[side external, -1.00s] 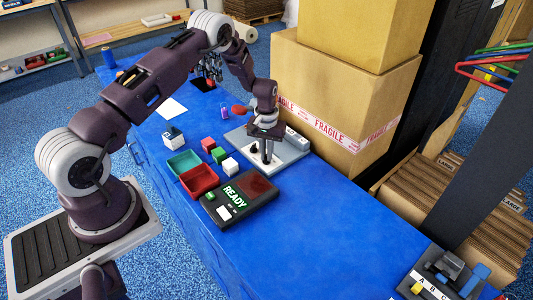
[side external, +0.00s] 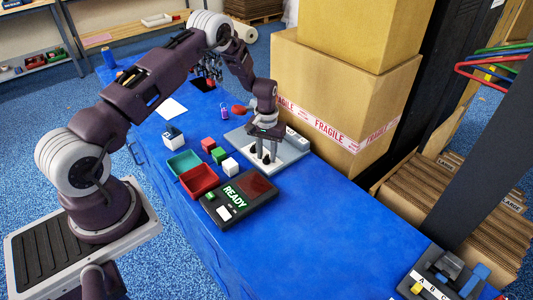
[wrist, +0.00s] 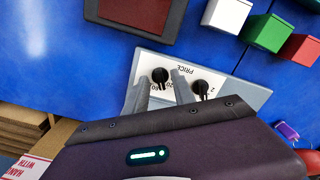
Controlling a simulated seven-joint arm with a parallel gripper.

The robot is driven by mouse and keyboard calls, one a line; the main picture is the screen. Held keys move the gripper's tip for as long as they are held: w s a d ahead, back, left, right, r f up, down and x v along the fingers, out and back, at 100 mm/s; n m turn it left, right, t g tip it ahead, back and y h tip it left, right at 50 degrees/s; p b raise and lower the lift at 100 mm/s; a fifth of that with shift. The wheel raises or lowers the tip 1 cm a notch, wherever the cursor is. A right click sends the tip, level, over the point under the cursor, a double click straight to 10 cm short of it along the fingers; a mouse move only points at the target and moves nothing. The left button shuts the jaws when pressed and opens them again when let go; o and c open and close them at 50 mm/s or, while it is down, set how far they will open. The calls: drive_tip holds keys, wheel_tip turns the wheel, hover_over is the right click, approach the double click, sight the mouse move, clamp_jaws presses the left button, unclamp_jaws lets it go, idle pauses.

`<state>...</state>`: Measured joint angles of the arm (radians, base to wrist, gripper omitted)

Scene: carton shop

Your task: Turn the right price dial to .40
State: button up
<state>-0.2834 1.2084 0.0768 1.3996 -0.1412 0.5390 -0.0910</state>
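The grey price panel (wrist: 255,95) with a white face and "PRICE" lettering appears upside down in the wrist view. It has two black dials. One dial (wrist: 160,76), on the left in that view and so the right one by the lettering, has small numbers beside it, partly covered. The other dial (wrist: 200,88) is to its right, near a "2". My gripper (wrist: 160,88) is open, its fingers apart on either side of the first dial; I cannot tell whether they touch it. In the side view my gripper (side external: 267,157) points down over the panel (side external: 240,137). The dial settings are unreadable.
A dark device (side external: 262,205) with a lit "READY" display sits in front of the panel. White (side external: 230,166), green (side external: 218,155) and red (side external: 207,144) blocks stand nearby. Stacked cartons (side external: 345,100) rise close behind the panel.

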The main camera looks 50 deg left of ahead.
sight(267, 156)
drive_tip(key=shift+r, duration=0.1)
wheel_tip(267, 156, up, 7)
drive_tip(key=shift+f, duration=0.1)
idle(0.3)
